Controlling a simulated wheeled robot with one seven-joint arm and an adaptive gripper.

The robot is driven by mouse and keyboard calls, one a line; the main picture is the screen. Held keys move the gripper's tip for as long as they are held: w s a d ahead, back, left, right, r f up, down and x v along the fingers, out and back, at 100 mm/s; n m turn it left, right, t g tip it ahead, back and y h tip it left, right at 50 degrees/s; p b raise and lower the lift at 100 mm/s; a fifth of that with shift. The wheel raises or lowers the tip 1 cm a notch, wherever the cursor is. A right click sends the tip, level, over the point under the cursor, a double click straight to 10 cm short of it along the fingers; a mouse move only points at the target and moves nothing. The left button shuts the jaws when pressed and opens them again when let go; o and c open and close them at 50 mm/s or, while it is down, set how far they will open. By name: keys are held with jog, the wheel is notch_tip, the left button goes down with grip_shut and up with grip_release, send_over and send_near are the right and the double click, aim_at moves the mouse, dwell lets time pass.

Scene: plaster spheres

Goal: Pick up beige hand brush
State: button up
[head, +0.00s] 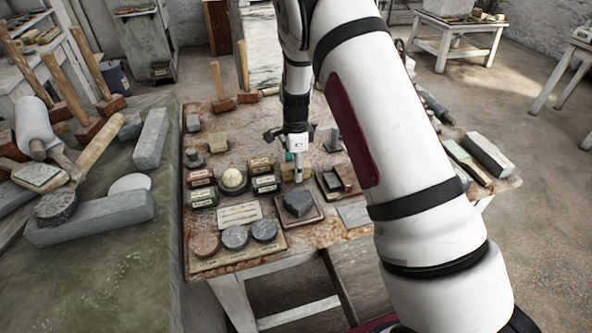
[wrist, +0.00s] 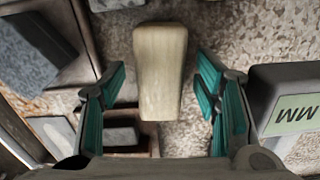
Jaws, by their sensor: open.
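The beige hand brush (wrist: 160,68) appears in the wrist view as a pale, tapered block, narrower toward the bottom of the picture. It lies between the two teal-padded fingers of my gripper (wrist: 160,85), with gaps on both sides. My gripper is open and holds nothing. In the head view my gripper (head: 298,172) points down over the middle of the stone-topped table. A beige block, seemingly the brush (head: 287,173), shows beside and partly behind the fingers there. Its bristles cannot be made out.
A labelled grey box (wrist: 295,108) stands close to the right finger in the wrist view. In the head view, labelled tins (head: 262,165) stand left of my gripper. A tray with a dark stone (head: 298,203) is in front, and a small tray (head: 338,182) is at right.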

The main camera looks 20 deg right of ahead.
jog(key=c, duration=1.3)
jog(key=shift+r, duration=0.1)
notch_tip(320, 180, up, 10)
jog(key=shift+f+b, duration=0.1)
jog(key=shift+b, duration=0.5)
jog(key=o, duration=0.6)
jog(key=c, duration=0.4)
